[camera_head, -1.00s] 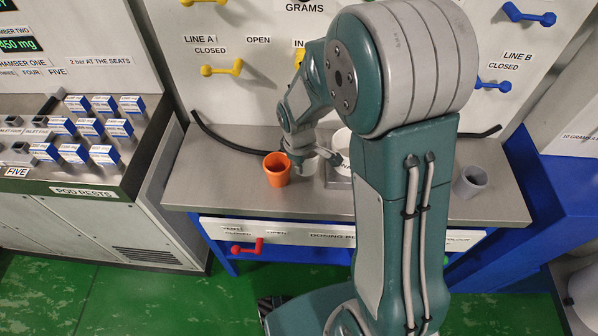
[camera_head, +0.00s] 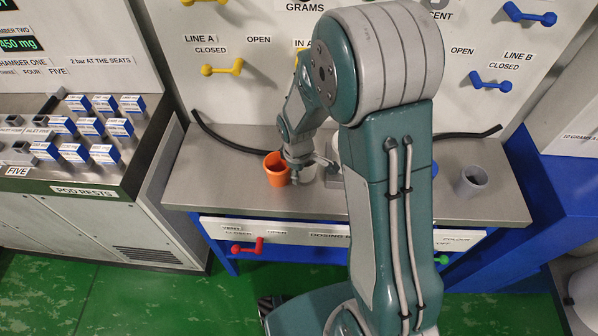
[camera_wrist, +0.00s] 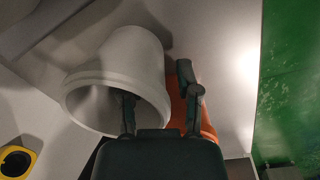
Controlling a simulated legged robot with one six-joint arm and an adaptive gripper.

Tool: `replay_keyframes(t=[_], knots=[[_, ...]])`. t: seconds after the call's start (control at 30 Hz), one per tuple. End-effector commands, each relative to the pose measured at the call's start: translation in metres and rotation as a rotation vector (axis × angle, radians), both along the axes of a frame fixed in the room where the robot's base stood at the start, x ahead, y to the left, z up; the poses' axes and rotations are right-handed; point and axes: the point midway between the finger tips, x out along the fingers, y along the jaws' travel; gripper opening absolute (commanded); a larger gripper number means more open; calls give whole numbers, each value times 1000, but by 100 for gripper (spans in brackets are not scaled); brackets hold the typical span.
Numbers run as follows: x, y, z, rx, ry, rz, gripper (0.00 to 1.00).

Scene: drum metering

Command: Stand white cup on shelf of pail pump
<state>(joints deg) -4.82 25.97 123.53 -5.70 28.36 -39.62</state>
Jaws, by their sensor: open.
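The white cup (camera_wrist: 112,75) lies large in the wrist view, its open mouth towards my gripper (camera_wrist: 160,100). One finger overlaps the mouth, and the other is beside the cup's right wall, over the orange cup (camera_wrist: 180,100). My gripper is open; I cannot tell whether a finger touches the cup. In the head view my gripper (camera_head: 297,176) is low over the counter, just right of the orange cup (camera_head: 277,170). The white cup (camera_head: 308,172) is partly hidden behind it. The pail pump and its shelf are mostly hidden behind my arm.
A grey cup (camera_head: 470,181) stands at the right of the steel counter (camera_head: 215,185). A black hose (camera_head: 220,137) runs along the counter's back. A red handle (camera_head: 247,246) projects from the front panel. The counter is clear at left.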

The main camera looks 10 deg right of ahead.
Motion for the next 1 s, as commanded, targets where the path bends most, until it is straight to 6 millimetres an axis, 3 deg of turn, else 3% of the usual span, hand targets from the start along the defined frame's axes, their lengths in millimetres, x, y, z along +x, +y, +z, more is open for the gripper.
replay_keyframes(t=[0.17, 0.6, 1.0], knots=[[0, 0, 8, 0, -1, 0, 43], [-3, 4, 93, 1, -5, 0, 43], [-13, 2, 139, 8, -32, -50, 43]])
